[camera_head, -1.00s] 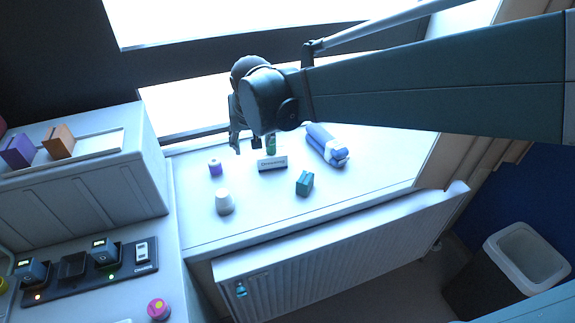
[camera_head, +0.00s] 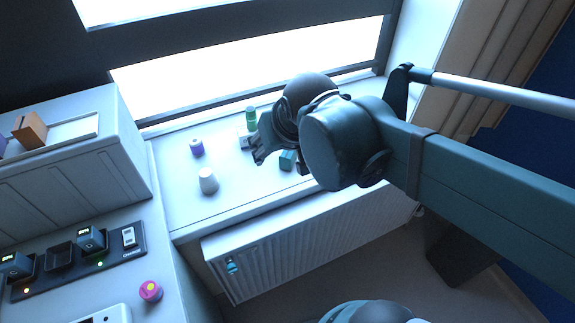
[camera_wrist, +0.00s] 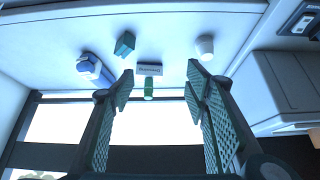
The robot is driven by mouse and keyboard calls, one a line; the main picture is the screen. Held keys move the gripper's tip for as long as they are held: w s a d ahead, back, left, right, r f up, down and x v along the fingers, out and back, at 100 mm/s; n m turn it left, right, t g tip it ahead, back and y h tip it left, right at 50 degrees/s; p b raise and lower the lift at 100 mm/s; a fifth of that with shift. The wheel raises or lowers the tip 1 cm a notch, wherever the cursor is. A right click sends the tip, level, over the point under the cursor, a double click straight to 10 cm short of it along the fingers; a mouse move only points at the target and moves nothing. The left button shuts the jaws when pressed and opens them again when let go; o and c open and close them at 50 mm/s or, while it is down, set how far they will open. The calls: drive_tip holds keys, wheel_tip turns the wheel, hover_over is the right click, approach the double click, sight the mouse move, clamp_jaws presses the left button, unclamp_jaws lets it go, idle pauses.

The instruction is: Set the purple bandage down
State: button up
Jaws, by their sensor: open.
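The purple bandage (camera_head: 197,147), a small roll with a pale top, stands on the white windowsill (camera_head: 178,203), left of my gripper. My gripper (camera_head: 262,150) is open and empty, above the sill and apart from the bandage. In the wrist view my gripper's two fingers (camera_wrist: 160,90) are spread wide with nothing between them. I cannot make out the bandage in the wrist view; the right finger may hide it.
A white cup (camera_head: 208,181), a green bottle (camera_head: 251,119), a teal box (camera_head: 288,159) and a small sign (camera_wrist: 149,69) stand on the sill. A radiator (camera_head: 300,245) is below, a charger strip (camera_head: 75,262) at left.

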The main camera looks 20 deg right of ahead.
drive_tip(key=s+d+f, duration=0.1)
drive_tip(key=s+f, duration=0.1)
drive_tip(key=s, duration=0.3)
drive_tip(key=shift+s+n+t, duration=0.3)
drive_tip(key=shift+f+b, duration=1.5)
drive_tip(key=shift+b, duration=0.1)
